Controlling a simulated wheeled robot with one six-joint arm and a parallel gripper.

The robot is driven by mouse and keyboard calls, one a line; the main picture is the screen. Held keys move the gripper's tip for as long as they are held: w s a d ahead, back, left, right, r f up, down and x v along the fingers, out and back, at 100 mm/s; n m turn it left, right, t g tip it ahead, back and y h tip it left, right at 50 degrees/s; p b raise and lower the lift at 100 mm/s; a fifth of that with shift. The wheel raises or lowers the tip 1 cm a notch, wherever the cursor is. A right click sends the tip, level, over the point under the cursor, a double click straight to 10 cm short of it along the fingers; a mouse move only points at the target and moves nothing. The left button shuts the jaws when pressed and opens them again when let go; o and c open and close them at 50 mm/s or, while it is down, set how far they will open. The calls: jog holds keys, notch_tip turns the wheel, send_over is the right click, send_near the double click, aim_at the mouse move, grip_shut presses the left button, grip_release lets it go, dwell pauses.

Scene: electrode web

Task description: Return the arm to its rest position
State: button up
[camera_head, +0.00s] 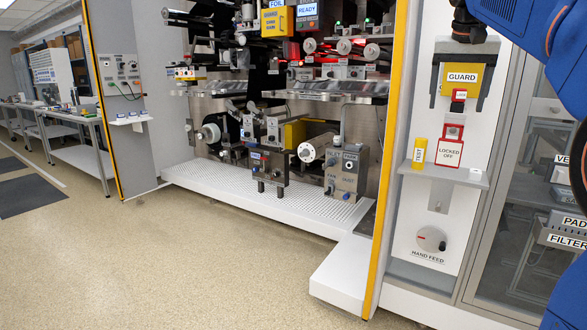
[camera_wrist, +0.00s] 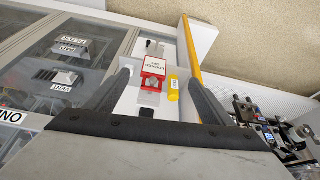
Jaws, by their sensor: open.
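My blue arm (camera_head: 510,20) reaches in from the upper right in the head view. My gripper (camera_head: 458,106) points down in front of the white panel, with its two grey fingers spread apart. In the wrist view, my gripper (camera_wrist: 157,76) is open with nothing held between its fingers. The yellow GUARD plate (camera_head: 447,82) shows behind and between the fingers in the head view. Below it, a red and white LOCKED OFF tag (camera_head: 449,153) is on a small grey shelf; it also shows beyond the fingers in the wrist view (camera_wrist: 152,67).
A yellow TEST piece (camera_head: 419,152) stands beside the tag. The HAND FEED knob (camera_head: 431,239) is lower on the panel. A yellow post (camera_head: 388,160) rises left of it. Glass-fronted cabinets (camera_head: 520,210) with labelled bins are at right. Open floor (camera_head: 200,260) lies at left.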

jog(key=s+a+f+n, duration=0.2)
jog(key=s+a+f, duration=0.2)
jog(key=s+f, duration=0.6)
jog(key=s+a+f+n+y, duration=0.1)
jog(key=s+a+f, duration=0.4)
jog(key=s+f, duration=0.6)
jog(key=s+a+f+n+y, duration=0.1)
jog(key=s+a+f, duration=0.3)
jog(key=s+f, duration=0.7)
notch_tip(320, 180, down, 9)
jog(key=shift+s+a+f+n+t, duration=0.15)
jog(key=shift+s+n+t, duration=0.2)
jog(key=shift+n, duration=0.55)
jog(key=shift+w, duration=0.1)
